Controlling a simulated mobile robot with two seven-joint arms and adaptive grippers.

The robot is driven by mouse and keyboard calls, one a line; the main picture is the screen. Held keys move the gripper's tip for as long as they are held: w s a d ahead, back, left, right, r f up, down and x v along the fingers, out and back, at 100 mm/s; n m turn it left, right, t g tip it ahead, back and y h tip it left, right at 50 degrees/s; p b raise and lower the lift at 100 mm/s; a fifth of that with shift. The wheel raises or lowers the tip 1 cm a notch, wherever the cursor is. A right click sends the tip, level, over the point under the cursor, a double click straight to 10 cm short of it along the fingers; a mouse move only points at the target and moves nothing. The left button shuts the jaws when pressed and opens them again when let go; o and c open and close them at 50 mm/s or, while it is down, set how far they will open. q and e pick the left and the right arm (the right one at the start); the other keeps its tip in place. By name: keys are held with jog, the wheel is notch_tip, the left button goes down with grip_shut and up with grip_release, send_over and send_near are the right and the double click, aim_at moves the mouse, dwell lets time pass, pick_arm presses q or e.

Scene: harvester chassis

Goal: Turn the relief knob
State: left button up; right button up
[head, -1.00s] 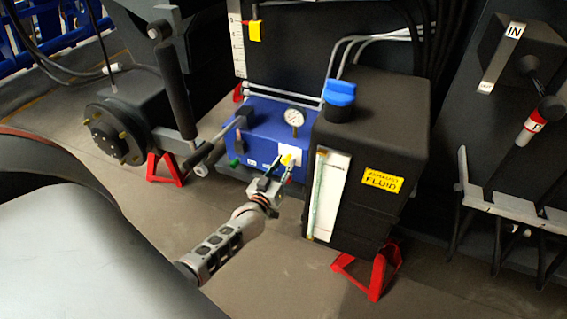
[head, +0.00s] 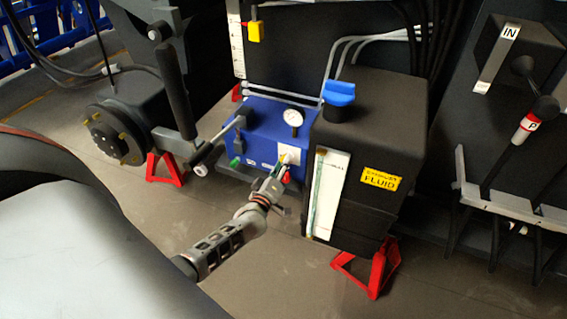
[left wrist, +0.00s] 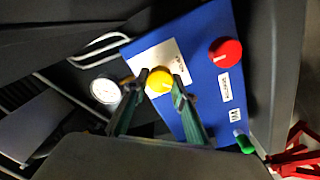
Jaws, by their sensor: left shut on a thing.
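The relief knob is a yellow round knob (left wrist: 159,80) on a white plate (left wrist: 155,58) on the blue hydraulic block (head: 265,140). In the left wrist view it sits between the two fingertips of my left gripper (left wrist: 157,86). In the head view the left gripper (head: 281,170) reaches the white plate (head: 289,155) from the lower left and largely hides the knob. The left gripper is shut on the knob. The plate's lettering is too small to read. My right gripper is in neither view.
A red knob (left wrist: 225,52) and a green one (left wrist: 245,143) are on the same block. A pressure gauge (head: 293,117) stands behind the plate. The black fluid tank (head: 385,130) with a blue cap (head: 339,92) rises close on the right. Red stands (head: 366,270) are on the floor.

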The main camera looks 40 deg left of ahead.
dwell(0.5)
pick_arm(q)
jog(key=o, duration=1.1)
jog(key=shift+s, duration=0.1)
jog(key=v, duration=1.2)
